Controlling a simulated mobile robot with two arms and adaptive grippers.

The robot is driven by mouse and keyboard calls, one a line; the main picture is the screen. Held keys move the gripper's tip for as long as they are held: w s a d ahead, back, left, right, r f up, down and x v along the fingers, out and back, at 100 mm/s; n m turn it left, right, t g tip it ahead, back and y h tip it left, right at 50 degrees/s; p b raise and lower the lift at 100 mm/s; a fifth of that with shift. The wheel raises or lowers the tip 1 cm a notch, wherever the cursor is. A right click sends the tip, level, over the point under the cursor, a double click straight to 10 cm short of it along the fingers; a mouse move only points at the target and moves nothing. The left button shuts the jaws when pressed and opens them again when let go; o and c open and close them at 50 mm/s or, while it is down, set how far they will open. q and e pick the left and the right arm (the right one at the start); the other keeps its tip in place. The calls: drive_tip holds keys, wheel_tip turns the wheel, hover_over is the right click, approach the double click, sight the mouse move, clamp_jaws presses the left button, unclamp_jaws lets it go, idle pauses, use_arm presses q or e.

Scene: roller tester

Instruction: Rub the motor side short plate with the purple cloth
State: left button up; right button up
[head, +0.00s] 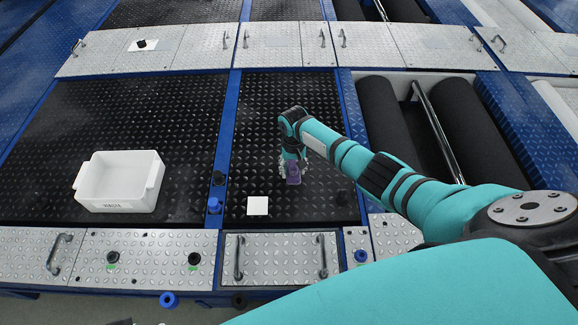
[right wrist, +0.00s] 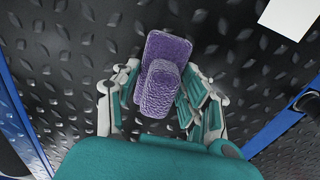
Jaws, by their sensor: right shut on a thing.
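The purple cloth (head: 293,177) is a folded, thick pad held in my right gripper (head: 292,165). In the right wrist view the cloth (right wrist: 168,52) sits between the fingers of the gripper (right wrist: 160,92), which are shut on it. The cloth hangs over the narrower black diamond-pattern plate (head: 265,125), between two blue beams. Silver short plates lie along the front, one with two handles (head: 281,258), and along the far side (head: 270,45). I cannot tell which plate is the motor side one, or whether the cloth touches the black surface. My left gripper is not in view.
A white card (head: 257,206) lies on the black plate, left of the cloth. A white waste bin (head: 119,182) stands on the wider black plate. Dark rollers (head: 395,125) are at the right.

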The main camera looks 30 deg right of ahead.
drive_tip(key=shift+s+d, duration=0.15)
drive_tip(key=shift+d, duration=0.05)
drive_tip(key=shift+a, duration=0.25)
drive_tip(key=shift+w+a, duration=0.2)
drive_tip(key=shift+w, duration=0.05)
drive_tip(key=shift+w+a, duration=0.15)
drive_tip(key=shift+a, duration=0.25)
drive_tip(key=shift+w+a, duration=0.4)
drive_tip(key=shift+a, duration=0.25)
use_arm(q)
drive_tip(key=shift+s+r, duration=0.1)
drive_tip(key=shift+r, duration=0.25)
use_arm(e)
drive_tip(key=shift+r, duration=0.1)
